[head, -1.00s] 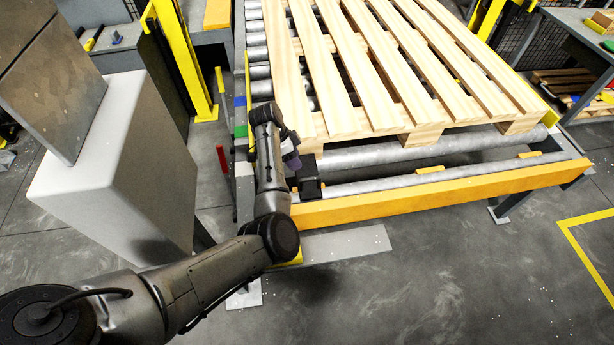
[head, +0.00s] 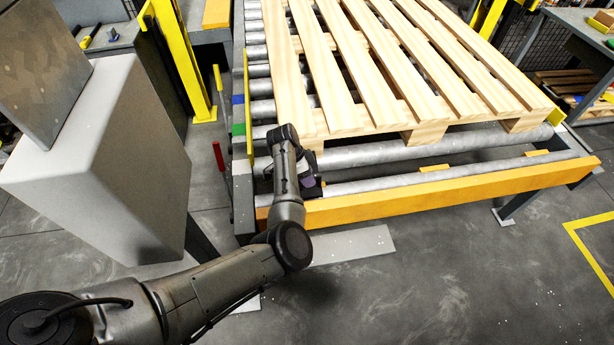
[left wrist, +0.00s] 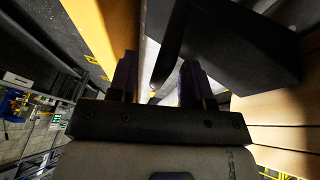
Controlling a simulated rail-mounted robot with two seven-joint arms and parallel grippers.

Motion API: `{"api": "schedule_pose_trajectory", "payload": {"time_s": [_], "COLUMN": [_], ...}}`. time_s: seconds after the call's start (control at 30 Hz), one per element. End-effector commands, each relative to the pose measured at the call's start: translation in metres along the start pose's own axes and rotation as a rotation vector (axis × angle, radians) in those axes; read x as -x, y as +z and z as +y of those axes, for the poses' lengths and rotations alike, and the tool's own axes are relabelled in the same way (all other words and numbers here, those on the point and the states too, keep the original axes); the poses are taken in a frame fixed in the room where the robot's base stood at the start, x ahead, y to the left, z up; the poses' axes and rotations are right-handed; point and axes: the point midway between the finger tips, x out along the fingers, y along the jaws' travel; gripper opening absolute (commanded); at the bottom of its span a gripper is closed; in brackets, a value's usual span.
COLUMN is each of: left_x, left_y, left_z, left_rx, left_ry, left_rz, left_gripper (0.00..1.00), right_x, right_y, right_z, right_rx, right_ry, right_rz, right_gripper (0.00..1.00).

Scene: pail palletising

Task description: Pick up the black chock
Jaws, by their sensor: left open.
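The black chock (left wrist: 240,50) is a large dark block at the upper right of the left wrist view. In the head view only a small dark part of it (head: 316,193) shows, at the roller conveyor's near left end, with my wrist hiding most of it. My left gripper (head: 307,182) is right at the chock in the head view. In the left wrist view its two fingers (left wrist: 159,80) are apart, with a dark narrow strip seen between them. I cannot tell whether they touch the chock. My right gripper is not in view.
A wooden pallet (head: 400,75) lies on the rollers just beyond the gripper. A yellow-orange beam (head: 450,193) closes the conveyor's near end. A white cabinet (head: 100,165) stands at the left, near my arm. The floor at the front right is clear.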

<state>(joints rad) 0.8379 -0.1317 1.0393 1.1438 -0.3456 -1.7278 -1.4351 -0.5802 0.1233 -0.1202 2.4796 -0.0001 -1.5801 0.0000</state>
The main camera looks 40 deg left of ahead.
Motion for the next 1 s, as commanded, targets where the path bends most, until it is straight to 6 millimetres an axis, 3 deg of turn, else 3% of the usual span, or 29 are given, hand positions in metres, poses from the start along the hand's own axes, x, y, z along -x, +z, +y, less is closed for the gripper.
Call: {"api": "schedule_pose_trajectory", "payload": {"time_s": [0.07,0.3,0.77,1.0], "left_x": [-0.0090,-0.0089,-0.0088,-0.0088], "left_y": [-0.0004,-0.0008,-0.0004,-0.0004], "left_z": [0.0000,0.0001,0.0001,0.0000], "left_rx": [-0.002,-0.001,-0.001,-0.001], "left_ry": [0.000,-0.001,-0.001,-0.001], "left_rz": [0.002,0.001,0.001,0.001], "left_gripper": [0.45,0.45,0.01,0.00], "right_x": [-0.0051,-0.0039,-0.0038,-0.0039], "right_y": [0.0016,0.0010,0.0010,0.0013], "right_z": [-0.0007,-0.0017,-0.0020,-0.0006], "right_rx": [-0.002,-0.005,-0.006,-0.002], "right_ry": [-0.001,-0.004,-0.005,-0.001], "right_rz": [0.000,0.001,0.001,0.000], "right_gripper": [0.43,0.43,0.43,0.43]}}
